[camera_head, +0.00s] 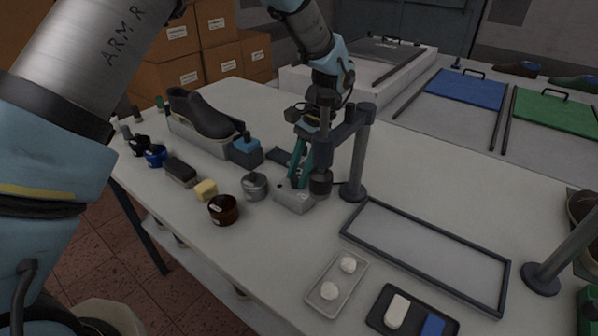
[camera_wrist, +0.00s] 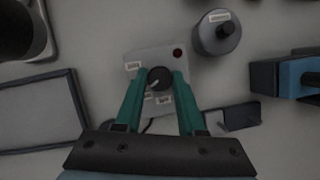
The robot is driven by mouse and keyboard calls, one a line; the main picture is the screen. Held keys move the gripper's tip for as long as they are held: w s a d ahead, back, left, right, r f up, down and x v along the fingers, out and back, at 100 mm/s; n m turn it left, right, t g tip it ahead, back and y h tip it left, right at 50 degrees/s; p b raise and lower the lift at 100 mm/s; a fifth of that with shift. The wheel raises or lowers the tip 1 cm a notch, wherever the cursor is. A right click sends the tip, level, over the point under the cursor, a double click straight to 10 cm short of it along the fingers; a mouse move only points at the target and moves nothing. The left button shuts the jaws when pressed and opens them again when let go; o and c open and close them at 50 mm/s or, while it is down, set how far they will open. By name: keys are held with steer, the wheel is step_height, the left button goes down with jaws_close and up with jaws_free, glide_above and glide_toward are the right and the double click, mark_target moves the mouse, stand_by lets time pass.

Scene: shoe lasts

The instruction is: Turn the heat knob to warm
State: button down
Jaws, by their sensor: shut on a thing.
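The heat knob (camera_wrist: 159,78) is a dark round dial with a pale pointer mark, on top of a light grey control box (camera_wrist: 133,56). In the wrist view my gripper (camera_wrist: 159,82) has its two teal fingers on either side of the knob, shut on it. In the head view the control box (camera_head: 293,197) stands on the table below my gripper (camera_head: 299,178); the knob is hidden there by the fingers and a dark stand.
A dark post stand (camera_head: 354,165) rises close to the right of my gripper. A grey tin (camera_head: 255,186), a brown jar (camera_head: 223,209) and a blue block-like item (camera_head: 246,150) are on the left. An empty framed tray (camera_head: 425,250) lies at the right.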

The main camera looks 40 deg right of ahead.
steer(key=shift+d+r, duration=0.1)
steer(key=c, duration=0.5)
jaws_free()
steer(key=b+v, duration=0.3)
steer(key=v, duration=0.7)
steer(key=shift+r, duration=0.35)
